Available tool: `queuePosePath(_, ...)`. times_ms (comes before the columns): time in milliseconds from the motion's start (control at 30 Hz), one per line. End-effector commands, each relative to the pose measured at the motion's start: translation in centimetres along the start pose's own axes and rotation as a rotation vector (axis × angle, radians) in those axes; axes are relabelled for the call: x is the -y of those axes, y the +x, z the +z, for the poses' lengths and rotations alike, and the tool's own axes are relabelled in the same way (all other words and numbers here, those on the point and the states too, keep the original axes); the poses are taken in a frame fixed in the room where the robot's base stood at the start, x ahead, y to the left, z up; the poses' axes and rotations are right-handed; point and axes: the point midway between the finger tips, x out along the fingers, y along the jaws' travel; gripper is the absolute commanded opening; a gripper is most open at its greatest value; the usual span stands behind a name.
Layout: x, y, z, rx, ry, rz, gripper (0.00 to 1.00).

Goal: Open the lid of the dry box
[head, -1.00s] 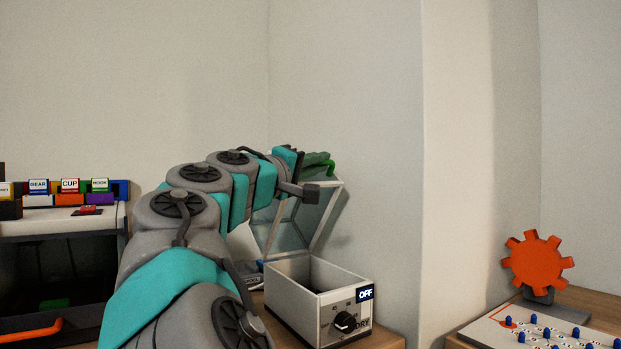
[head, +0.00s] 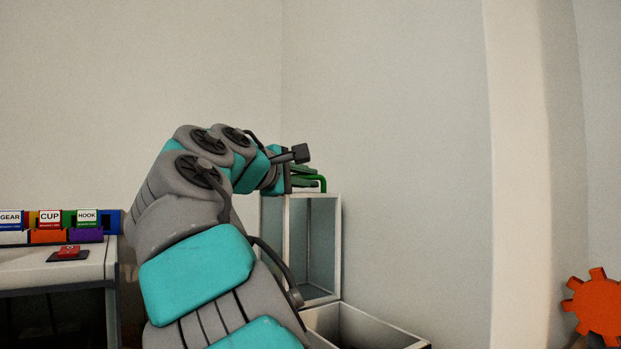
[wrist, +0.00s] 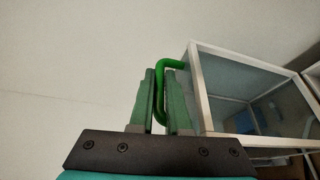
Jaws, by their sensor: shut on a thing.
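The dry box (head: 368,329) is a white, open-topped box at the bottom of the head view. Its lid (head: 338,245), clear panels in a white frame, stands upright at the box's back edge. The lid also fills the right of the wrist view (wrist: 196,88). A green handle (head: 322,183) sits at the lid's raised end. My gripper (head: 306,178) is at that handle, and in the wrist view its green fingers (wrist: 161,95) are shut on the green handle bar (wrist: 162,64). The box's front and dial are out of view.
A printer-like white cabinet (head: 60,270) with labelled coloured cards (head: 50,218) and a red button (head: 69,252) stands at the left. An orange gear (head: 598,305) is at the far right. A wall is close behind the lid.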

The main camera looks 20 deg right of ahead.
Motion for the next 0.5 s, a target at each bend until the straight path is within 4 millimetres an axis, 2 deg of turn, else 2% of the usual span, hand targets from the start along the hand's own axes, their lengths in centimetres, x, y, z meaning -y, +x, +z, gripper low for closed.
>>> queuePosePath(500,0.15,0.61,-0.92,0.004,-0.069,-0.031,0.00)
